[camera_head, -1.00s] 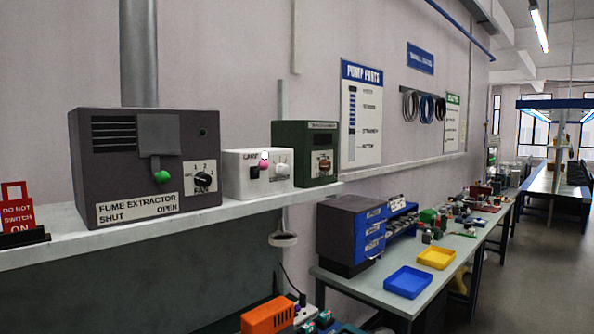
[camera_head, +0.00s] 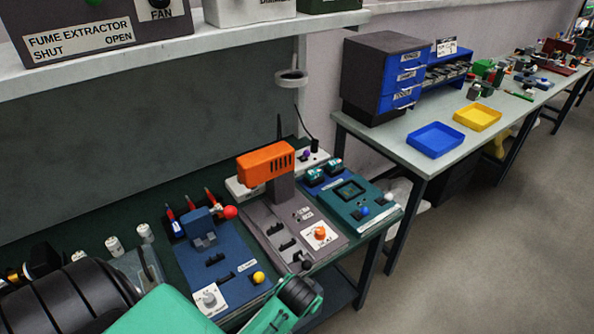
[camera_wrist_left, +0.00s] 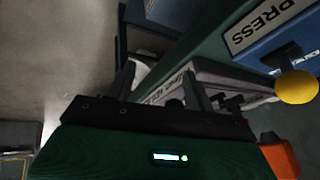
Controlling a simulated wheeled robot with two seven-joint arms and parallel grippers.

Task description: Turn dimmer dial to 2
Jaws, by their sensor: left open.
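The dimmer dial is out of sight now. Only the lower part of the white lamp box (camera_head: 230,12) shows at the top edge of the head view, on the shelf, with part of a label at its lower right. My left gripper (camera_wrist_left: 158,72) is open in the left wrist view, with nothing seen between its fingers. It is low at the front of the bench, near the blue press (camera_wrist_left: 300,50) and its yellow knob (camera_wrist_left: 297,87). In the head view my green left arm comes in from the bottom left. My right gripper is not in view.
The grey shelf (camera_head: 200,46) runs above the bench. The fume extractor (camera_head: 95,30) and a green box (camera_head: 328,5) flank the white box. Below stand the blue press (camera_head: 220,262), an orange-headed machine (camera_head: 265,163) and a teal fixture (camera_head: 355,205). Open floor (camera_head: 500,250) lies right.

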